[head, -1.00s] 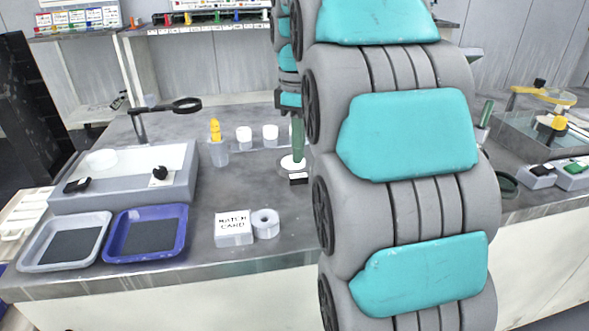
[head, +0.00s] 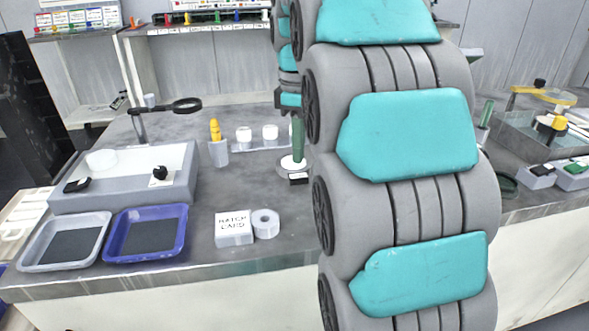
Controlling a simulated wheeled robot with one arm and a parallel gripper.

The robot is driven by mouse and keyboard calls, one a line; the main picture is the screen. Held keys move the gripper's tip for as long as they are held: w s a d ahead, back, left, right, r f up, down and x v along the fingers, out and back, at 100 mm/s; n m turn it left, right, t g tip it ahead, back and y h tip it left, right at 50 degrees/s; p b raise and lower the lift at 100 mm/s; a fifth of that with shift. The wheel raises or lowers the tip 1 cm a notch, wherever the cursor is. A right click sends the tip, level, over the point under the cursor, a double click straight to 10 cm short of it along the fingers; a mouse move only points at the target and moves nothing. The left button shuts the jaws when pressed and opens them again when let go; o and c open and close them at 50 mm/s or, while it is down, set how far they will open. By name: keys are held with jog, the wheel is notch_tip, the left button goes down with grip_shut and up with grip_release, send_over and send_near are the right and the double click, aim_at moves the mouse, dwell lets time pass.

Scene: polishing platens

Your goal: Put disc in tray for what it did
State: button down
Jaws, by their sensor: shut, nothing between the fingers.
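My gripper (head: 291,104) hangs from the arm above the bench, just above a green-handled tool (head: 297,138). The gripper is small and partly hidden by my arm; it looks shut and empty. The tool stands upright on a white round base (head: 292,163). A white disc-like round piece (head: 101,159) lies on the pale top of a grey box at the left. A light grey tray (head: 33,268) and a blue tray (head: 113,258), both with dark liners, sit side by side at the bench's front left. I cannot tell which round piece is the task's disc.
A lettered card block (head: 234,238) and a white ring roll (head: 265,223) stand right of the trays. A cup with a yellow item (head: 218,153), white jars (head: 270,133) and a magnifier (head: 186,105) stand behind. My arm hides the bench's middle right.

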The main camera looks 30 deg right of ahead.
aim_at(298, 176)
jog(key=shift+f+b, duration=0.75)
jog(key=shift+f, duration=1.05)
dwell(0.4)
jog(key=shift+r, duration=0.1)
jog(key=shift+r+p, duration=1.6)
jog(key=shift+r, duration=1.35)
